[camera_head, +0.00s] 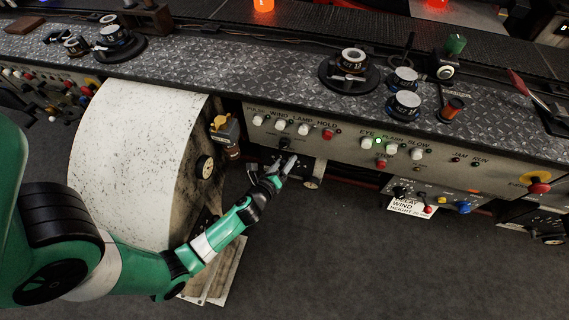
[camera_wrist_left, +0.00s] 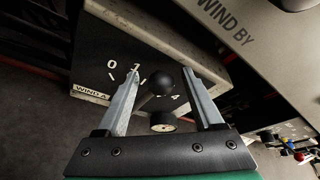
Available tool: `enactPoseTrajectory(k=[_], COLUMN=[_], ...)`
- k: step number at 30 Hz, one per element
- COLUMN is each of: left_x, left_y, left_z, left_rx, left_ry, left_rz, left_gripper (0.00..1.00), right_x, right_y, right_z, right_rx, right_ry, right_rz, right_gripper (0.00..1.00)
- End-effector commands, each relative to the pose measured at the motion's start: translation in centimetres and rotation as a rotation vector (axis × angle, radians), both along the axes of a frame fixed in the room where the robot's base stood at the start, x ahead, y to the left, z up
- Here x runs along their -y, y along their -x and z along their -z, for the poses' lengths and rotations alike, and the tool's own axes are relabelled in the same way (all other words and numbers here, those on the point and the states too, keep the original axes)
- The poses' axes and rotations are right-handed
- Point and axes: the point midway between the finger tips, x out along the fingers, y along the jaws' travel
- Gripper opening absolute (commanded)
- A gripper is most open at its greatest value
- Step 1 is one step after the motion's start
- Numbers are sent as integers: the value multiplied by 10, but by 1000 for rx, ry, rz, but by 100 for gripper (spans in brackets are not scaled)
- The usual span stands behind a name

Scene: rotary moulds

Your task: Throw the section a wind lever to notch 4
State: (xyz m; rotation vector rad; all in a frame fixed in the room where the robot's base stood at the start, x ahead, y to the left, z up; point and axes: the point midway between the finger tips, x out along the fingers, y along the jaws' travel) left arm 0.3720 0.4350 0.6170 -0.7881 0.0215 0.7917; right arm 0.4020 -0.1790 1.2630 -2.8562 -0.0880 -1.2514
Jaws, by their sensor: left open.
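The wind lever's black ball knob (camera_wrist_left: 160,81) stands in front of a dark plate (camera_wrist_left: 92,72) labelled WIND A in the left wrist view. The digits 0, 1 and 4 show on the plate; the marks between are covered by the knob. I cannot tell which notch the lever is in. My left gripper (camera_wrist_left: 160,74) is open, with one finger on each side of the knob and gaps visible. In the head view my left gripper (camera_head: 288,166) is at the small plate under the front panel; the knob is not clear there. My right gripper is not in view.
A cream round piece (camera_wrist_left: 163,122) sits just below the knob, between the fingers. The control panel (camera_head: 345,149) with several knobs and buttons overhangs the lever.

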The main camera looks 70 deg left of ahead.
Motion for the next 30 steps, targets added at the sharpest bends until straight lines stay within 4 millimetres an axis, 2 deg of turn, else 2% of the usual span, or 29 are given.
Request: enactPoseTrajectory(k=[8,18,20,30], left_x=[-2,-2,-2,-1], left_y=[-2,-2,-2,-2], left_z=[1,1,1,0], left_rx=[-1,1,1,2], left_ry=[0,0,0,2], left_rz=[1,1,1,1], left_gripper=[69,9,0,0], right_x=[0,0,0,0], right_y=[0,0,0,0], right_z=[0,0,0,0], right_rx=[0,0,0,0], right_ry=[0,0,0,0], right_rz=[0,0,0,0], right_gripper=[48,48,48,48])
